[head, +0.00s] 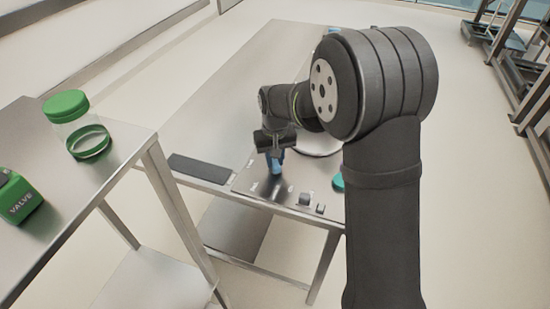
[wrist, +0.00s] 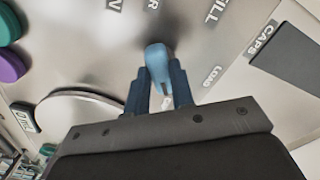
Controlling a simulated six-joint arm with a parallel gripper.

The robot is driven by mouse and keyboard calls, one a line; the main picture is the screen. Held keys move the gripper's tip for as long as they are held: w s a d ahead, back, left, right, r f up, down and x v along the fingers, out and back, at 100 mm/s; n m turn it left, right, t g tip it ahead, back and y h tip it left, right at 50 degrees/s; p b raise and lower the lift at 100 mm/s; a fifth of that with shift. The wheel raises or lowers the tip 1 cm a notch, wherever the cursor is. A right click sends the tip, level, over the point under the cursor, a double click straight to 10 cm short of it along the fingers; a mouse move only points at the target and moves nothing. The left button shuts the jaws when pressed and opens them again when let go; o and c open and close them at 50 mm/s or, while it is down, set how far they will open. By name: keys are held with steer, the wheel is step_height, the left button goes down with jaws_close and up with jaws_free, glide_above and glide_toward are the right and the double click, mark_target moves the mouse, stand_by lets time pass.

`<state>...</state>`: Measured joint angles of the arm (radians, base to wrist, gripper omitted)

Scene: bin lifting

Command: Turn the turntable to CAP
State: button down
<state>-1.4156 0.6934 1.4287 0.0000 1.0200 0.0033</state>
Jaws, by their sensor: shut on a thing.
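A blue knob-like handle (head: 277,168) stands on the grey labelled panel (head: 255,187) on the table. It also shows in the wrist view (wrist: 156,56). My gripper (head: 275,152) reaches down to it, and its two dark fingers (wrist: 160,72) are shut on the handle from both sides. Labels reading FILL, LOAD and CAPS show around it in the wrist view; other labels are cut off. A pale round disc (head: 318,146), perhaps the turntable, lies behind my arm and partly hidden by it. It also shows at the lower left of the wrist view (wrist: 82,104).
A dark pad (head: 203,168) lies left of the panel. Small grey blocks (head: 304,199) and a teal piece (head: 338,182) are to its right. The left table holds a green-lidded jar (head: 78,128) and a green VALVE box (head: 20,200).

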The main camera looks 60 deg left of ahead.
mark_target(275, 162)
steer(key=shift+m, duration=1.1)
steer(key=c, duration=1.2)
jaws_free()
steer(key=shift+c, duration=0.2)
step_height(275, 162, up, 18)
steer(key=shift+f, duration=0.25)
steer(key=shift+f, duration=0.1)
step_height(275, 162, down, 17)
steer(key=shift+f, duration=0.15)
